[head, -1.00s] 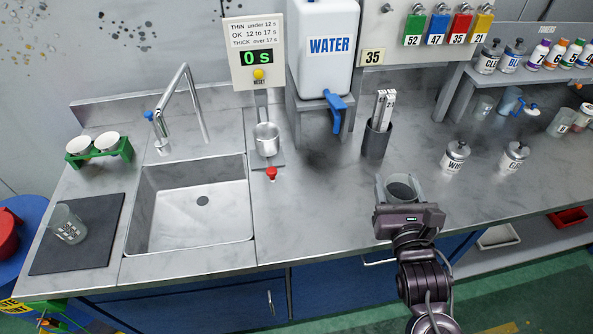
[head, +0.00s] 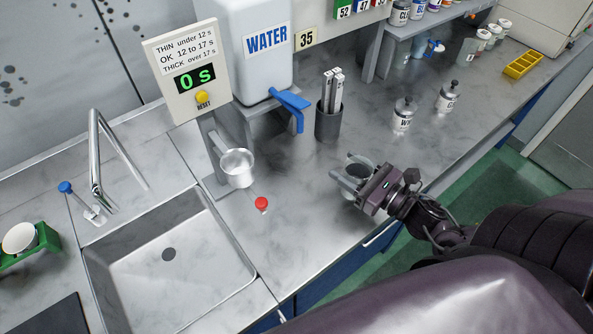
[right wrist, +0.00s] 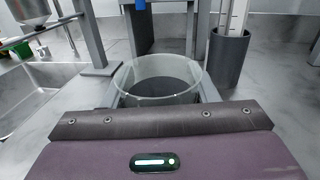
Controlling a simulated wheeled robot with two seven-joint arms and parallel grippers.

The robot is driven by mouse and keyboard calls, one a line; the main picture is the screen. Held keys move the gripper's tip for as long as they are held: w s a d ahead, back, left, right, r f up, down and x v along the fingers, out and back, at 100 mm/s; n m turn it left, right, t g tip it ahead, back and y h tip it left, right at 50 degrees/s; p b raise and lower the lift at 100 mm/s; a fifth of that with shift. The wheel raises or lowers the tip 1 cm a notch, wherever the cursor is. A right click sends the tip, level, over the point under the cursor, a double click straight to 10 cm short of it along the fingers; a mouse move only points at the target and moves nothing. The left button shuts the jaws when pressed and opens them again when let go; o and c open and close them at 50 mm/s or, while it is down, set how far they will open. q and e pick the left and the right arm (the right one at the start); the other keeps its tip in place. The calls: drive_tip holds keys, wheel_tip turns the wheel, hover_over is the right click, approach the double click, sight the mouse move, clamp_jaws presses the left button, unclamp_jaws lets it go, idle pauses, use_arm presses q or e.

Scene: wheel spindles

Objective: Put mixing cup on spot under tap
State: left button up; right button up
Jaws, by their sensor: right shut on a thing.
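The mixing cup (head: 357,172) is a clear cup with dark grey in its lower part. My right gripper (head: 352,174) is shut on it, one finger on each side, at the front of the counter. The cup (right wrist: 160,82) also stands between the fingers in the right wrist view, upright. I cannot tell whether its base touches the counter. The blue tap (head: 290,103) juts from the stand under the white water tank (head: 250,55), behind and left of the cup. A marked spot under the tap is not clearly visible. My left gripper is not in view.
A dark holder with pale sticks (head: 328,122) stands behind the cup, right of the tap. Two lidded jars stand right; the counter between cup and tap looks clear.

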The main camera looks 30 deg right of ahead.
sight(363, 175)
drive_tip(key=s+d+n+y, duration=0.1)
drive_tip(key=s+n+g+y, duration=0.1)
drive_tip(key=shift+s+d+f+y, duration=0.15)
drive_tip(key=shift+d+f+y, duration=0.05)
drive_tip(key=shift+d+y, duration=0.15)
drive_tip(key=shift+s+y, duration=0.1)
drive_tip(key=shift+y, duration=0.15)
drive_tip(key=f+x, duration=0.1)
drive_tip(key=x, duration=0.5)
drive_tip(key=f+x, duration=0.1)
drive_tip(key=x, duration=0.5)
drive_tip(key=f+x, duration=0.1)
drive_tip(key=x, duration=0.5)
drive_tip(key=shift+a+f, duration=0.1)
drive_tip(key=shift+a, duration=0.1)
drive_tip(key=shift+s+f, duration=0.1)
drive_tip(key=shift+f, duration=0.4)
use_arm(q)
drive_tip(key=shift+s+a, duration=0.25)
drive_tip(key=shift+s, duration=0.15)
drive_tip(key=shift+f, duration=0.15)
use_arm(e)
drive_tip(key=shift+f, duration=0.1)
